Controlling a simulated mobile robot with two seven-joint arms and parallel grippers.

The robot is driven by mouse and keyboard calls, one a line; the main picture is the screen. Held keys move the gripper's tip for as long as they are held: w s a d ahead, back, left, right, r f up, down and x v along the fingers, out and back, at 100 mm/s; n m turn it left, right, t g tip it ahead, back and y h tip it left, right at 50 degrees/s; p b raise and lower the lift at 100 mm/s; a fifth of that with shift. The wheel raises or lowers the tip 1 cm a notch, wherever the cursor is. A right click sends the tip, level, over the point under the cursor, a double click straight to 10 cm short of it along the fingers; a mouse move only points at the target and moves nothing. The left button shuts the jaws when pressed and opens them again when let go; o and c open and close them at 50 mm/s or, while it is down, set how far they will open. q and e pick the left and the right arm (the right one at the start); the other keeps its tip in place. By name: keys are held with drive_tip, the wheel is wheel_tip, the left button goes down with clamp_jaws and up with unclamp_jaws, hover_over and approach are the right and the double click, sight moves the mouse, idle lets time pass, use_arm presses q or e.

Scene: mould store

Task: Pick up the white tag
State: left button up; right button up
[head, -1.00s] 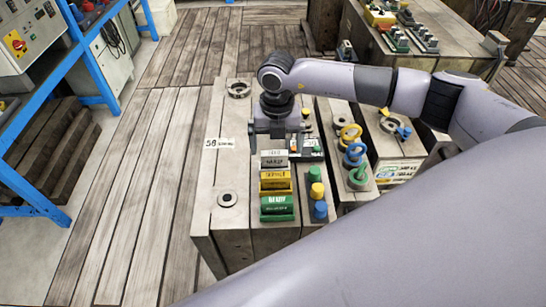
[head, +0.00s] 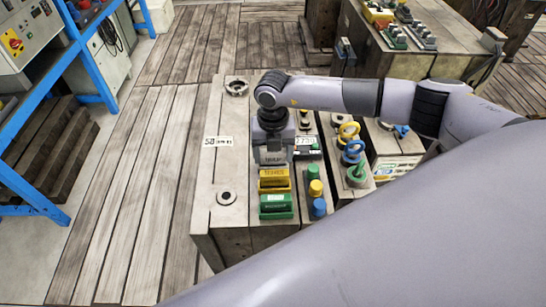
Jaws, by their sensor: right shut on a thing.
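The white tag (head: 272,158) is at the far end of a short row of tags on the wooden block, with dark lettering on its face. My right gripper (head: 272,148) points down at it from above and is shut on it. The gripper hides the tag's upper part, and I cannot tell whether the tag is clear of the block. My left gripper is not in view.
A yellow tag (head: 275,180) and a green tag (head: 277,206) stand just in front. Blue and yellow knobs (head: 316,188) are close on the right. Coloured rings (head: 352,152) stand farther right. The block's left side (head: 212,185) is mostly bare.

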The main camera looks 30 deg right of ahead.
sight(273, 153)
drive_tip(key=shift+r, duration=0.1)
wheel_tip(273, 153, up, 20)
drive_tip(key=shift+b, duration=0.4)
idle(0.7)
drive_tip(key=n, duration=0.3)
drive_tip(key=s+n, duration=0.1)
drive_tip(key=n, duration=0.3)
drive_tip(key=f+n, duration=0.1)
drive_tip(key=n, duration=0.2)
drive_tip(key=shift+s+a+f+p, duration=0.1)
drive_tip(key=shift+s+a+p, duration=0.1)
drive_tip(key=shift+a+p, duration=0.15)
drive_tip(key=n, duration=0.5)
drive_tip(key=shift+s+a+f, duration=0.1)
drive_tip(key=shift+s+f, duration=0.1)
drive_tip(key=shift+s, duration=0.15)
drive_tip(key=s+f+n, duration=0.1)
drive_tip(key=n, duration=0.7)
drive_tip(key=s+a+n+p, duration=0.1)
drive_tip(key=s+n, duration=0.1)
drive_tip(key=n, duration=0.7)
drive_tip(key=s+f+n+p, duration=0.1)
drive_tip(key=s+n, duration=0.1)
drive_tip(key=n, duration=0.7)
drive_tip(key=shift+s+a+f, duration=0.1)
drive_tip(key=shift+a+f, duration=0.25)
